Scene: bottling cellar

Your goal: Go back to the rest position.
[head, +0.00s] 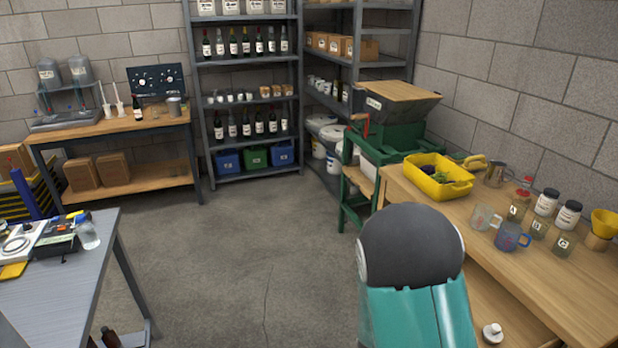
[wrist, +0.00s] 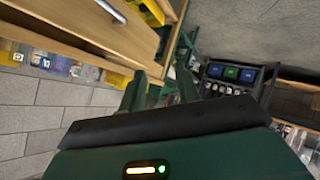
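The task names no object, only a rest position. My gripper (wrist: 160,88) shows in the wrist view as two dark green fingers standing apart above a black and green body with a small lit panel. It is open, and I see nothing held between the fingers. In the head view the teal and dark grey part of my arm rises at the lower middle right, in front of the wooden table; my gripper is hidden there.
A wooden table (head: 543,262) on the right bears a yellow crate (head: 440,187), mugs and jars. A green crusher (head: 390,130) stands behind it. A grey table (head: 55,285) is at left, shelves (head: 250,97) at back. Open floor (head: 235,250) lies between.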

